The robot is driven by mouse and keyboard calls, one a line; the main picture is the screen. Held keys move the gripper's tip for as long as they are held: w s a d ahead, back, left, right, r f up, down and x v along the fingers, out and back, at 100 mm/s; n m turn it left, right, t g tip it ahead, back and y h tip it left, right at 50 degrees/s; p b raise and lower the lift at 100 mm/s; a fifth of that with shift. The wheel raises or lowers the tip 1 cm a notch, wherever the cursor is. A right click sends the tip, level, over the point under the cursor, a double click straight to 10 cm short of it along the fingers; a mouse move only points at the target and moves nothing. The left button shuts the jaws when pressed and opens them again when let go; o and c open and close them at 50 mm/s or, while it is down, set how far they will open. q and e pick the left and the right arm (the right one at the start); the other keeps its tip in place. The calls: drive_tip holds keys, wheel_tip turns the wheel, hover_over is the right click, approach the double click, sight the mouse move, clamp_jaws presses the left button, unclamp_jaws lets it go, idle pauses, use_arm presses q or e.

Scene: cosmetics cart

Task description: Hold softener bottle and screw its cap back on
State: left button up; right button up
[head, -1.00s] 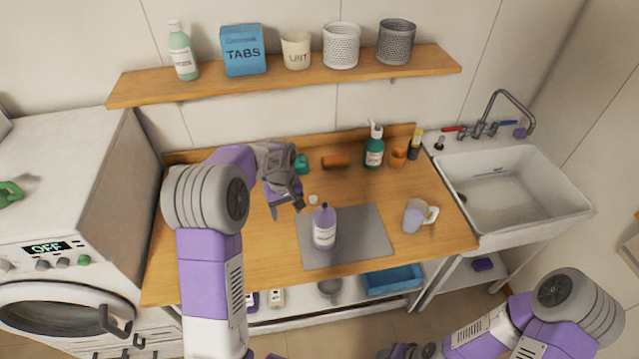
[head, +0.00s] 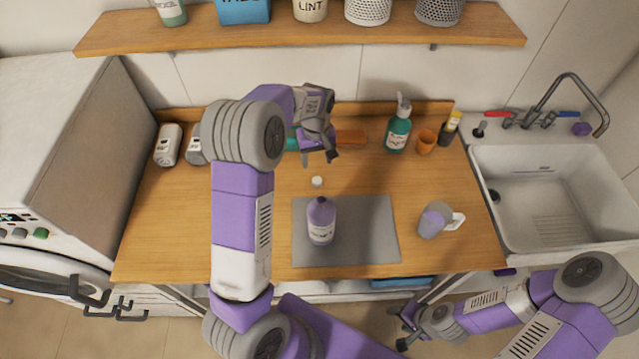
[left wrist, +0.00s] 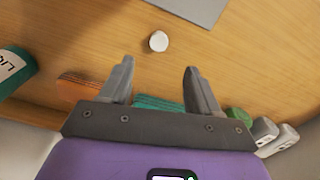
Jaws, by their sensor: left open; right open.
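The softener bottle (head: 321,221) is purple with a white label and stands upright on the grey mat (head: 370,232). A small round white cap (head: 317,181) lies on the wooden counter just behind the mat; it also shows in the left wrist view (left wrist: 158,41), beyond the fingertips. My left gripper (head: 319,158) is open and empty above the counter, behind the cap. In the left wrist view its two fingers (left wrist: 158,75) are spread apart with bare wood between their tips. My right gripper (head: 403,330) is open and empty, low in front of the counter.
A green pump bottle (head: 398,128), an orange cup (head: 425,141) and a dark bottle with a yellow top (head: 450,128) stand at the back. The sink (head: 550,190) is at right, a shelf (head: 300,37) above.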

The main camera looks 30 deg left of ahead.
sight(317, 180)
use_arm(q)
drive_tip(key=f, duration=0.1)
drive_tip(key=f+b, duration=0.2)
drive_tip(key=shift+w+f, duration=0.1)
drive_tip(key=shift+w, duration=0.15)
drive_tip(key=shift+s, duration=0.1)
use_arm(e)
wheel_tip(317, 180, down, 3)
drive_tip(key=shift+w+r, duration=0.1)
drive_tip(key=shift+w, duration=0.05)
drive_tip(key=shift+w, duration=0.1)
use_arm(q)
drive_tip(key=shift+f, duration=1.1)
drive_tip(key=shift+f, duration=0.1)
wheel_tip(317, 180, down, 5)
drive_tip(key=shift+a+b, duration=0.15)
drive_tip(key=shift+b, duration=0.15)
use_arm(e)
drive_tip(key=shift+f, duration=0.35)
